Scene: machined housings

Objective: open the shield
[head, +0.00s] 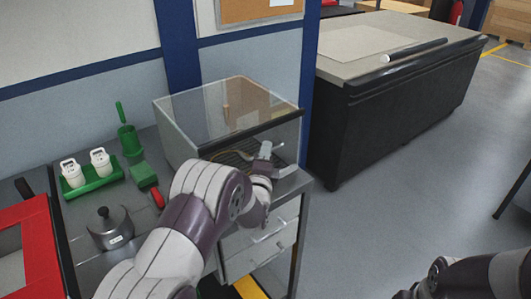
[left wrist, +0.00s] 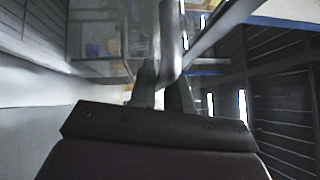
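A drawer unit (head: 262,248) sits below. A dark counter (head: 395,105) stands right.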

